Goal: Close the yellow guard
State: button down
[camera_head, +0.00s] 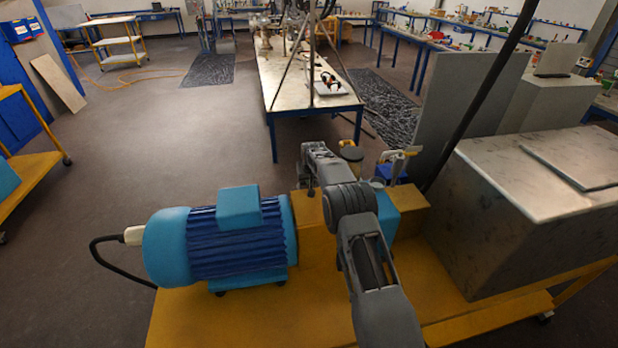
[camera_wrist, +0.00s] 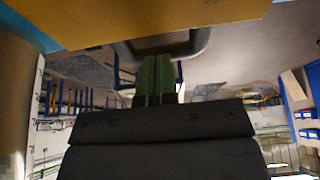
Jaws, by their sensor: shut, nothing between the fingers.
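The yellow guard (camera_head: 312,238) is an orange-yellow box-like cover beside the blue motor, partly hidden behind my arm. I cannot tell from here how far open it stands. In the wrist view a yellow panel (camera_wrist: 160,18), likely the guard, fills the top edge. A dark grey looped handle (camera_wrist: 200,42) hangs below that panel. My gripper (camera_wrist: 158,62) has green finger pads, shut together and empty, with the tips overlapping the handle in the picture. I cannot tell whether they touch it. In the head view the fingers are hidden by my arm.
The blue motor (camera_head: 240,240) with its black cable stands left on a yellow bench (camera_head: 200,318). A large grey metal box (camera_head: 540,210) stands at the right. Open floor lies at the left, a long table (camera_head: 290,92) beyond.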

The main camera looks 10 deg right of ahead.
jog(key=shift+f, duration=0.15)
jog(key=b+x, duration=0.2)
jog(key=b, duration=0.1)
jog(key=shift+f, duration=0.35)
jog(key=shift+s, duration=0.1)
jog(key=shift+r, duration=0.15)
